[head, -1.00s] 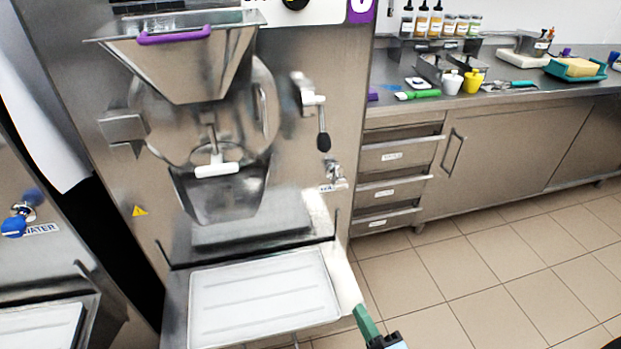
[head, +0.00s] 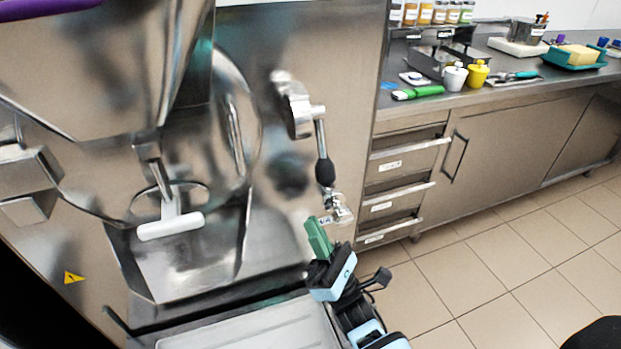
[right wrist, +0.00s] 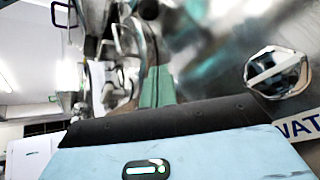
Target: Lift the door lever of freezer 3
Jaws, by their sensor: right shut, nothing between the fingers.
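The freezer (head: 345,60) fills the left of the head view; no number on it is readable. Its door lever, a metal arm with a black grip (head: 325,172), hangs down to the right of the round door (head: 235,115). My right gripper (head: 317,235) has green fingers, shut and empty. It appears below the black grip, pointing up, with a visible gap between them in the picture. In the right wrist view the green fingers (right wrist: 157,88) stand before blurred shiny metal, and I cannot pick out the lever there. My left gripper is not in view.
A water tap (head: 338,210) sits just below the black grip; its knob (right wrist: 277,72) also shows in the right wrist view. A white-handled outlet (head: 170,226) and a tray shelf (head: 255,328) are at left.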

